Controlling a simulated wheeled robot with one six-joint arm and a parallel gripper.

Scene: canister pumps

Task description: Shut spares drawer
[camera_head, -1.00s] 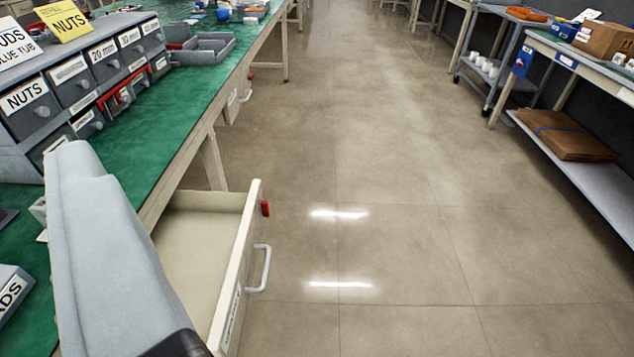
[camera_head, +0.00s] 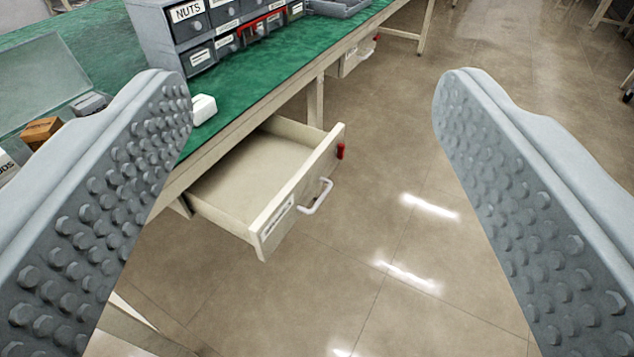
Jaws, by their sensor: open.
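The spares drawer (camera_head: 264,165) is pulled well out from under the green-topped bench, and the part of it that shows is empty. Its cream front panel (camera_head: 302,190) carries a pale handle (camera_head: 317,197), a label too small to read and a red tab (camera_head: 340,151). My gripper (camera_head: 312,90) is open and empty, its two grey studded fingers wide apart at the left and right of the view. The drawer shows between the fingers, beyond them, and neither finger appears to touch it. The left finger hides part of the bench.
The bench (camera_head: 259,63) has a green top with a grey bin cabinet (camera_head: 210,30) marked NUTS, a grey tray (camera_head: 338,7) and a small white block (camera_head: 204,109). Another closed drawer (camera_head: 358,56) sits farther along. The floor (camera_head: 420,150) right of the drawer is clear.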

